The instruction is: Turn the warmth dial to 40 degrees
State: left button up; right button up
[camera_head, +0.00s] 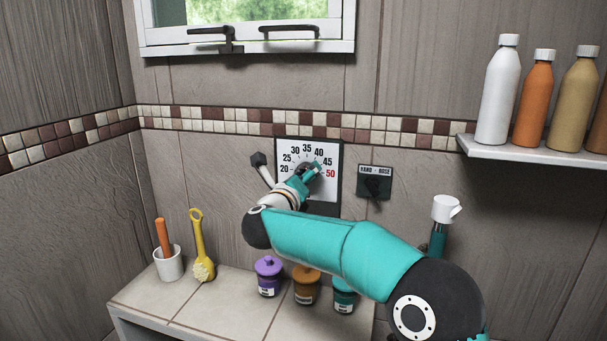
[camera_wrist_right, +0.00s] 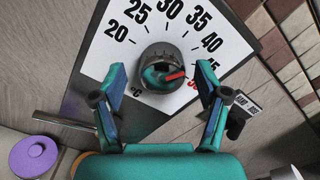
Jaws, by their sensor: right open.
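The warmth dial sits on a white panel (camera_head: 326,152) with numbers from 20 to a red 50, on the tiled wall. In the right wrist view its round grey and teal knob (camera_wrist_right: 160,72) has a red pointer, which points between 45 and the red 50. The pointer is hard to see in the head view. My right gripper (camera_head: 303,176) is at the dial. In the wrist view the open fingers (camera_wrist_right: 160,73) stand on either side of the knob, with gaps between; contact is not visible. My left gripper is not in view.
A hand/hose selector (camera_head: 375,184) is just right of the panel. A rod with a dark end (camera_head: 259,161) sticks out at its left. Below, a bench (camera_head: 233,309) holds lidded jars (camera_head: 268,277), a yellow brush (camera_head: 199,245) and a white cup (camera_head: 169,265). A bottle shelf (camera_head: 535,153) is right.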

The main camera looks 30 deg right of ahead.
jog(key=v, duration=1.1)
jog(key=shift+a, duration=0.2)
